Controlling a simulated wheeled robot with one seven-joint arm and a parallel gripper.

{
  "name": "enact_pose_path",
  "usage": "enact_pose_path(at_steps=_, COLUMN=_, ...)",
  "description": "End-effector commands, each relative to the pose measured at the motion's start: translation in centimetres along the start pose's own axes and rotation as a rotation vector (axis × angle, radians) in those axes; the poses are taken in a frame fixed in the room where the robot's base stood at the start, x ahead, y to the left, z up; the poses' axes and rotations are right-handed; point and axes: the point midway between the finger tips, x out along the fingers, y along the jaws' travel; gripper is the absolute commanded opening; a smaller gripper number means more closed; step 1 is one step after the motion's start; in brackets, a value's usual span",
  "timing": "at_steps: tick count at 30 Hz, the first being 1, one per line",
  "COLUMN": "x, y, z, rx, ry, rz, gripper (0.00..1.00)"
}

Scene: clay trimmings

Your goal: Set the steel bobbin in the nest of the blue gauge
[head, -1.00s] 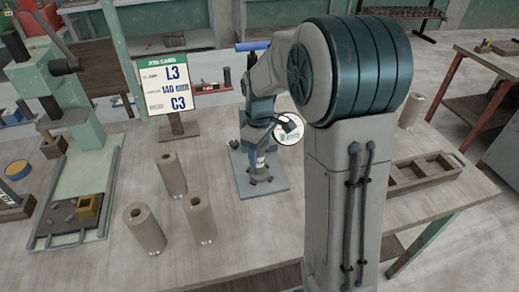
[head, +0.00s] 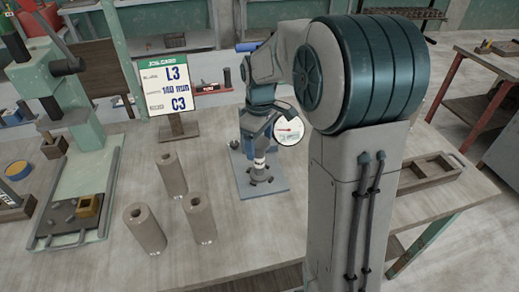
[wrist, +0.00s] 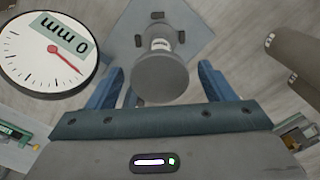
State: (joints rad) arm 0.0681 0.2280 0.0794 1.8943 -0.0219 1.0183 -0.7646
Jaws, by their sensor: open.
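The steel bobbin (wrist: 160,72), a grey flanged cylinder with a white band, stands upright among the dark prongs of the nest (head: 261,178) on the gauge's blue-grey base plate (head: 280,187). Its banded part also shows in the head view (head: 260,162). The gauge's round dial (head: 289,131) is beside my gripper; in the wrist view the dial (wrist: 50,50) reads 0 mm. My gripper (wrist: 158,88) is open, its blue fingers apart on either side of the bobbin's top end, with gaps visible. My arm hides part of the gauge in the head view.
Three brown-grey hollow cylinders (head: 171,173) stand on the table left of the gauge. A job card (head: 168,85) stands behind them. A green press (head: 65,130) is at the left. A wooden tray (head: 430,172) lies at the right, behind my arm.

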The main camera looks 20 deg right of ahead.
Motion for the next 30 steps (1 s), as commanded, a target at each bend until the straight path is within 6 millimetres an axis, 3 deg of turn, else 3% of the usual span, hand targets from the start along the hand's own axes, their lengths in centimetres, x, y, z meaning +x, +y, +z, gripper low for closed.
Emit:
enact_pose_path(at_steps=3, x=-2.9, y=0.1, z=-0.1, rx=0.000, ry=0.004, rz=0.004, gripper=0.75)
enact_pose_path(at_steps=9, x=-6.5, y=0.1, z=-0.1, rx=0.000, ry=0.003, rz=0.002, gripper=0.75)
enact_pose_path(at_steps=17, x=-8.4, y=-0.5, z=0.5, rx=0.023, ry=0.005, rz=0.007, gripper=0.75)
enact_pose_path(at_steps=23, x=-8.8, y=-4.1, z=3.9, rx=0.198, ry=0.045, rz=0.051, gripper=0.75)
enact_pose_path(at_steps=30, x=-7.1, y=-10.0, z=9.9, rx=0.515, ry=0.139, rz=0.096, gripper=0.75)
